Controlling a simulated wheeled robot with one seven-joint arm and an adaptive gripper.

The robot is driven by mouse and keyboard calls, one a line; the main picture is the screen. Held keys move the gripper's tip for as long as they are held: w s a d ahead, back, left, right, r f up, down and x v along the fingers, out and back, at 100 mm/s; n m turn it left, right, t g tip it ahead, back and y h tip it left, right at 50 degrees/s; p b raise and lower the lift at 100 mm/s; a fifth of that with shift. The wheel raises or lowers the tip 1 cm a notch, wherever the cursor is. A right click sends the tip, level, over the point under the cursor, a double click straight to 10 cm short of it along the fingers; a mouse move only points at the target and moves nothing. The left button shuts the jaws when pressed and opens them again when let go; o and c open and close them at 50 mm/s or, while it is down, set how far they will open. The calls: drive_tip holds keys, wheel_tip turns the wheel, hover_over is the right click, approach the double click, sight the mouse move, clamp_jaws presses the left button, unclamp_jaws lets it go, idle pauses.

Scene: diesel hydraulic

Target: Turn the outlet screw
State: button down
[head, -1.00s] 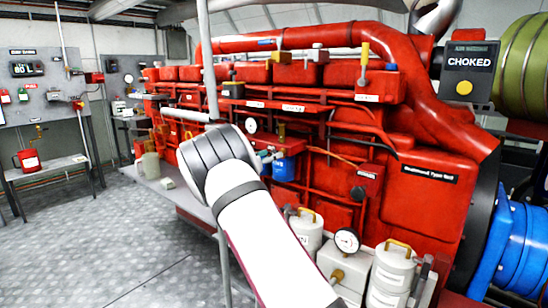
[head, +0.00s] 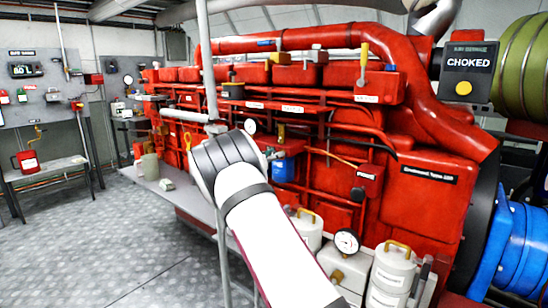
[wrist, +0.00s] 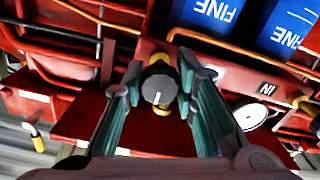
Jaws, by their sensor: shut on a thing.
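In the wrist view, a round dark grey knob (wrist: 159,88) with a white mark line sits on a brass-yellow stem between my fingers; I take it as the outlet screw. My gripper (wrist: 160,78) has its two teal fingers closed in on both sides of the knob and is shut on it. The knob's far side and its mounting are partly hidden. In the head view, the white and grey end of my arm reaches to the red engine (head: 420,205) and hides most of the gripper and the screw.
Blue filters marked FINE (wrist: 290,28) stand close beyond the fingers. A white-faced gauge (wrist: 250,115) and an IN label (wrist: 267,89) are to the right. Pipes surround the spot. In the head view, a grey post (head: 209,70) stands near my arm; floor is clear at left.

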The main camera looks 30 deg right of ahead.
drive_tip(key=shift+n, duration=0.3)
drive_tip(key=n+b, duration=0.2)
drive_tip(key=n, duration=0.2)
drive_tip(key=shift+b, duration=0.3)
drive_tip(key=n, duration=0.5)
drive_tip(key=shift+n, duration=0.4)
drive_tip(key=n+p, duration=0.1)
drive_tip(key=n, duration=0.5)
drive_tip(key=shift+r+p, duration=0.1)
drive_tip(key=shift+p, duration=0.25)
drive_tip(key=n+p, duration=0.2)
drive_tip(key=n, duration=0.3)
drive_tip(key=shift+n, duration=0.3)
drive_tip(key=c, duration=1.3)
unclamp_jaws()
